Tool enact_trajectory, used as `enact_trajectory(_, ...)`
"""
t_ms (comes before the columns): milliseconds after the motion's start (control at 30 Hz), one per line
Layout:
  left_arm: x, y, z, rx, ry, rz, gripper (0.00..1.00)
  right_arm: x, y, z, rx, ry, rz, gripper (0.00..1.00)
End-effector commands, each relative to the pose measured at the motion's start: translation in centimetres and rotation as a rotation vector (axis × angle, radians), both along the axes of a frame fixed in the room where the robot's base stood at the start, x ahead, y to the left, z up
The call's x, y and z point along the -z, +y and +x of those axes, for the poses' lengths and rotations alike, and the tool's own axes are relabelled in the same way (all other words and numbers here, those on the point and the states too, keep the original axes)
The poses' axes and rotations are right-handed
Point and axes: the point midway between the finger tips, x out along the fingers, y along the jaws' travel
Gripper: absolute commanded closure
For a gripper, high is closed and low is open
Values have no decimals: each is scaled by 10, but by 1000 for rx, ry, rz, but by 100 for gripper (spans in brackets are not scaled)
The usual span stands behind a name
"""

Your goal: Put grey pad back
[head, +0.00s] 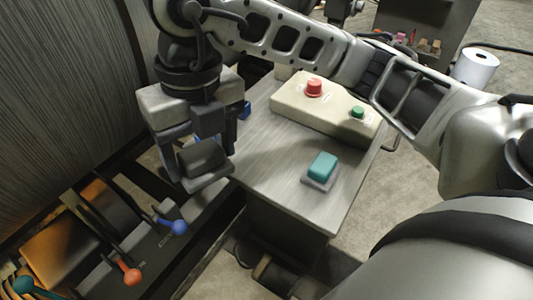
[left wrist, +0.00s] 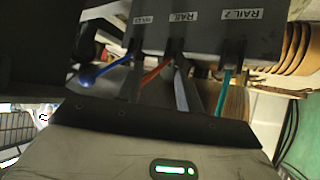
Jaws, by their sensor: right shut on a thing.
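My right gripper (head: 204,152) shows in the head view, left of the wooden table, with its jaws pointing down. It is shut on a dark grey block, which looks like the grey pad (head: 204,160). The pad is held clear of the table, beyond its left edge. The fingers hide part of it. A teal pad (head: 322,167) sits on a small grey base near the table's front right. My left gripper's fingers show in neither view.
A beige box with a red button (head: 314,88) and a green button (head: 357,112) stands on the table (head: 270,165). Levers with blue (head: 179,227), orange-red (head: 131,276) and teal (head: 22,286) knobs stand at lower left. Lever labels (left wrist: 241,14) show in the left wrist view.

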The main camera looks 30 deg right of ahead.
Motion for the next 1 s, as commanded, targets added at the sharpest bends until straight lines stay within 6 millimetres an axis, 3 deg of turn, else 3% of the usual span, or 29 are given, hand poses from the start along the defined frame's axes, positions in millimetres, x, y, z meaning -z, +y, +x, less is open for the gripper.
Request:
enact_trajectory(100,1,-1,1,2,-8,-4,64,-4,-26,6,48,-9,-64,51)
enact_trajectory(267,1,-2,0,4,-5,-4,64,-2,-47,13,72,-3,-87,51)
enact_trajectory(600,7,-2,-4,5,4,-8,64,36,-118,51,73,0,-85,51)
enact_trajectory(800,6,-4,-2,3,-10,-26,64,71,-142,65,67,-1,-84,51)
enact_trajectory(1000,4,-4,-1,1,-12,-27,64,84,-152,71,66,-5,-83,51)
